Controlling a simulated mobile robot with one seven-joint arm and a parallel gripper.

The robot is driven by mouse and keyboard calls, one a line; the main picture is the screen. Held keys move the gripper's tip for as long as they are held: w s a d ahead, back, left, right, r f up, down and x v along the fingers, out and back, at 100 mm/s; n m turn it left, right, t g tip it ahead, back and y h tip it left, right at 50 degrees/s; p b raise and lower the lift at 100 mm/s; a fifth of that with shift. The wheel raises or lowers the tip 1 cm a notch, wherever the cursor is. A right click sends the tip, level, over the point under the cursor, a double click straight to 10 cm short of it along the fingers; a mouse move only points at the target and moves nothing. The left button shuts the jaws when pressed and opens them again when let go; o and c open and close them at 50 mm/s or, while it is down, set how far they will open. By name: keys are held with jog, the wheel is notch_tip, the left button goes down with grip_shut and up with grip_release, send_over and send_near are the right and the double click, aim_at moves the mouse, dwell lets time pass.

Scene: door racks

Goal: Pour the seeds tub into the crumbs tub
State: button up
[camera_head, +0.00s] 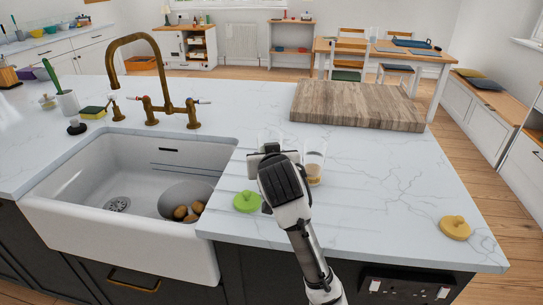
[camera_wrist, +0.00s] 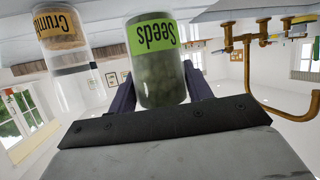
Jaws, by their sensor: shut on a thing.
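The seeds tub (camera_wrist: 160,80) is a clear jar with a green "Seeds" label and dark green contents. My gripper (camera_wrist: 160,92) is shut around it, one finger on each side, in the wrist view. The tub looks upright; that view is upside down. In the head view my gripper (camera_head: 272,152) hides most of the seeds tub; I cannot tell whether it touches the counter. The crumbs tub (camera_head: 314,163) stands upright just right of my gripper, with tan contents low inside and no lid. Its orange label shows in the wrist view (camera_wrist: 62,30).
A green lid (camera_head: 247,201) lies left of my gripper and a yellow lid (camera_head: 456,228) lies far right on the counter (camera_head: 390,195). A sink (camera_head: 130,220) holding a bowl is left. A wooden board (camera_head: 357,105) lies behind.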

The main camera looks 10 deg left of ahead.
jog(key=shift+d+f+b, duration=0.1)
jog(key=shift+f+b, duration=0.3)
jog(key=shift+f, duration=0.5)
jog(key=shift+w+d+r+m+g+y+p, duration=0.2)
jog(key=shift+r+m+p, duration=0.1)
jog(key=shift+p, duration=0.3)
jog(key=shift+w+d+r+m+g+y+p, duration=0.1)
jog(key=shift+d+r+m+g+p, duration=0.15)
jog(key=shift+p, duration=0.3)
notch_tip(320, 180, up, 6)
jog(key=w+d+m+g+y+p, duration=0.1)
jog(key=d+m+g+y+p, duration=0.1)
jog(key=m+y+p, duration=0.4)
jog(key=shift+d+m+p, duration=0.15)
jog(key=shift+m+p, duration=0.4)
jog(key=shift+m, duration=0.6)
jog(key=shift+w+f, duration=0.1)
